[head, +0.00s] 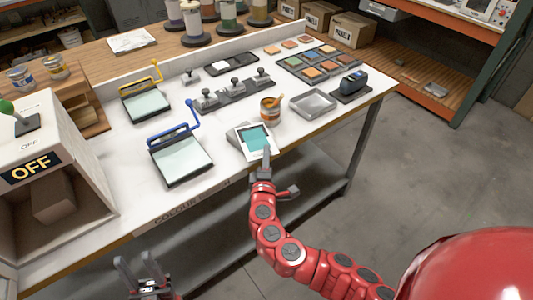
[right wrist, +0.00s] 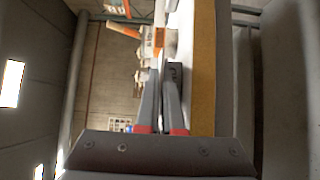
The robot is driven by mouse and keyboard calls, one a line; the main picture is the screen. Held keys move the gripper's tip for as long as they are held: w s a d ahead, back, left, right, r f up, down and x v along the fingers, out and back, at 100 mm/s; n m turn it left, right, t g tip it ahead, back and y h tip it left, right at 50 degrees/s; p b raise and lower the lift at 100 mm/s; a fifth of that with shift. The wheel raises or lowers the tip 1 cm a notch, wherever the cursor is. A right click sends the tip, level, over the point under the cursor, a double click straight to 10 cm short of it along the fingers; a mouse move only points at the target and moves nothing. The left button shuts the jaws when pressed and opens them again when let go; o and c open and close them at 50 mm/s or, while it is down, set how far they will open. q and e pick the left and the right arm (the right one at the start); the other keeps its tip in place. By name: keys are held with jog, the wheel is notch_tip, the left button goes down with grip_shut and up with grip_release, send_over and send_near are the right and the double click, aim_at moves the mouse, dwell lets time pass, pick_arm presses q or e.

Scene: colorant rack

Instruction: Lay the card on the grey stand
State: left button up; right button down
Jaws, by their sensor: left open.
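The card (head: 254,138), white with a teal square, is over the grey stand (head: 234,147) near the table's front edge. The stand is mostly hidden beneath it; its left side shows. My right gripper (head: 266,158) is shut on the card's near edge. I cannot tell whether the card touches the stand. My left gripper (head: 137,268) is open and empty, low in front of the table.
A blue-handled screen frame (head: 180,160) is to the left. A white OFF booth (head: 45,165) stands at far left. Bare tabletop lies around the stand.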

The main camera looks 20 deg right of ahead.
jog(key=shift+f, duration=0.2)
jog(key=c, duration=1.1)
grip_release()
jog(key=shift+o, duration=0.2)
